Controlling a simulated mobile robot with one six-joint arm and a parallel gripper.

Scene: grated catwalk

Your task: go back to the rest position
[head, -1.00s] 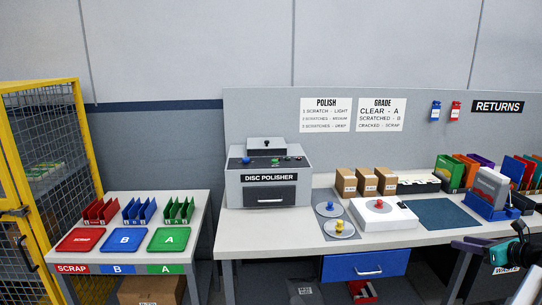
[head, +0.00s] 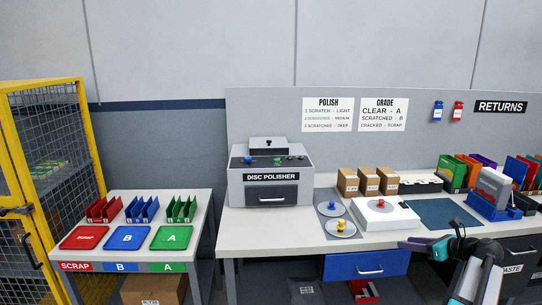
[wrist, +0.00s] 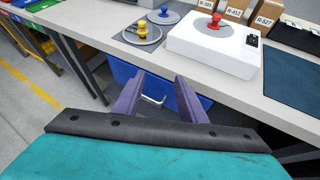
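My gripper (wrist: 159,98) shows in the wrist view with its two purple fingers spread apart and nothing between them. In the head view my gripper (head: 412,245) is at the lower right, in front of the bench's front edge and to the right of the blue drawer (head: 367,264). In the wrist view the blue drawer (wrist: 182,98) with its pale handle lies beyond the fingers, below the bench top.
The bench (head: 290,232) carries a disc polisher (head: 270,190), a white box with a red knob (head: 384,216), discs with knobs and a blue rack (head: 490,207). A side table (head: 203,225) with trays and a yellow cage (head: 50,180) stand left. An open floor strip (wrist: 35,100) shows.

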